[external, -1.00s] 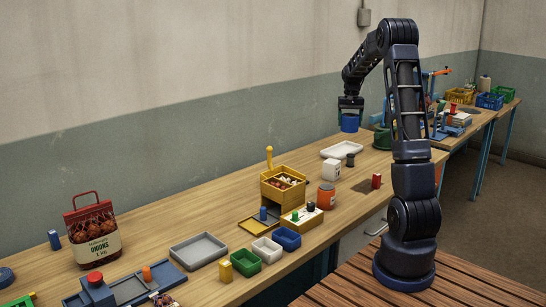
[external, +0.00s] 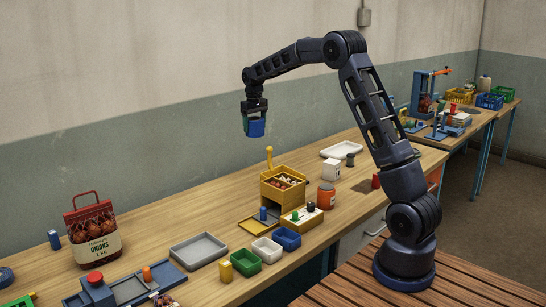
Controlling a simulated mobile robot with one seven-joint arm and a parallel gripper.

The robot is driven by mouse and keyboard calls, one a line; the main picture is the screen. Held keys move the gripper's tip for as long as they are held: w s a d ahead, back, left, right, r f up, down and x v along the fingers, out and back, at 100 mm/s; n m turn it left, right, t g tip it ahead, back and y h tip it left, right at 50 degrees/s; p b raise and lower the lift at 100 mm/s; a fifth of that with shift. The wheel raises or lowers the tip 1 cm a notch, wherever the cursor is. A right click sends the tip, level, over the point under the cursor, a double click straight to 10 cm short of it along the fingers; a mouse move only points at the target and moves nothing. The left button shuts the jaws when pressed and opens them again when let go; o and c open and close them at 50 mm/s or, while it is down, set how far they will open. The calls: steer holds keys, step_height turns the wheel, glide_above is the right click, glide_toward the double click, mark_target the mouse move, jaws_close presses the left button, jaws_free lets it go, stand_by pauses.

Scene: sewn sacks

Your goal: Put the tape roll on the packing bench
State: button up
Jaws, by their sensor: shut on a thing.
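My gripper (external: 255,113) points down, shut on a small blue thing with a green edge (external: 255,127). It holds this thing in the air, above and behind the yellow box on the long wooden bench (external: 130,225). The fingers hide part of it, and I cannot tell for sure that it is the tape roll. A blue round thing (external: 5,277) lies at the bench's left end, cut by the picture edge. No label shows which bench is the packing bench.
Below stands a yellow box (external: 284,197) with an upright yellow handle. Grey, green, white and blue trays (external: 198,250) lie along the front. An onion sack (external: 94,235) stands at the left. The bench between sack and box is mostly clear. Another bench (external: 470,133) with crates lies farther right.

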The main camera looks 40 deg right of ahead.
steer(key=a+n, duration=0.8)
steer(key=a, duration=3.5)
step_height(320, 180, down, 20)
steer(key=shift+w+f, duration=0.15)
steer(key=shift+f, duration=0.1)
steer(key=shift+f, duration=0.15)
steer(key=o, duration=1)
steer(key=shift+o, duration=0.2)
